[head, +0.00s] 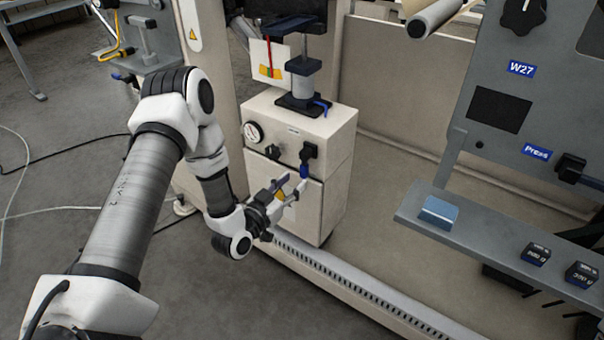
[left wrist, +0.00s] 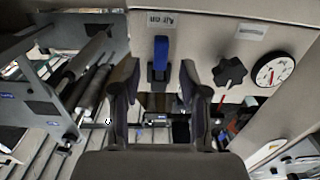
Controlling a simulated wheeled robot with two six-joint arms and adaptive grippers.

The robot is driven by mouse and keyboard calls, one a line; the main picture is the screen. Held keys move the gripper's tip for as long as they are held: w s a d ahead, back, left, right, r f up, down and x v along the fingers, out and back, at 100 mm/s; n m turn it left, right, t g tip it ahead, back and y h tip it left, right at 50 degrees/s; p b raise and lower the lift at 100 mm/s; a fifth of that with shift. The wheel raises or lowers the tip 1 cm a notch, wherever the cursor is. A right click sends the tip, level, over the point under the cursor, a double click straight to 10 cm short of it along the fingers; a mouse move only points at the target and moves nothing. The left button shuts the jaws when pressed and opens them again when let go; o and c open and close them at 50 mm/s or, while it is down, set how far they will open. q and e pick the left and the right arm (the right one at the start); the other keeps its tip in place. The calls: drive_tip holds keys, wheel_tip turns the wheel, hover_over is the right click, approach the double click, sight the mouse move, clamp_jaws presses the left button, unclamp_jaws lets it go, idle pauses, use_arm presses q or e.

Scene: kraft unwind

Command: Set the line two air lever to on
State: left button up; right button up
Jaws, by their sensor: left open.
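The air lever is a blue handle (head: 304,172) below a black valve body (head: 309,152) on the front of a cream cabinet (head: 340,150). In the left wrist view the blue handle (left wrist: 161,50) points at a small label (left wrist: 165,18) that seems to read "Air on". My left gripper (head: 292,184) is open and empty, just in front of and below the lever. In the left wrist view its two fingers (left wrist: 157,84) are spread on either side of the lever's line, with the handle beyond their tips. I see no contact. My right gripper is not in view.
A black star knob (head: 272,152) and a round gauge (head: 253,132) sit beside the lever on the cabinet. A clamp post (head: 304,80) stands on top. A grey shelf (head: 470,235) with small boxes juts out at right. A slotted rail (head: 340,282) runs along the floor.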

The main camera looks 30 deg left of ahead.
use_arm(q)
drive_tip(key=s, duration=0.6)
drive_tip(key=shift+a, duration=0.2)
drive_tip(key=s+d+f+m+g+h, duration=0.25)
drive_tip(key=s+d+f+g, duration=0.65)
drive_tip(key=d+f, duration=0.5)
drive_tip(key=s+a+f+n+g+y, duration=0.25)
drive_tip(key=s+g, duration=0.25)
drive_tip(key=s, duration=0.3)
drive_tip(key=s+a+f+n+g+y, duration=0.15)
drive_tip(key=s+f+g, duration=0.25)
drive_tip(key=s, duration=0.5)
wheel_tip(320, 180, up, 28)
drive_tip(key=p, duration=2.7)
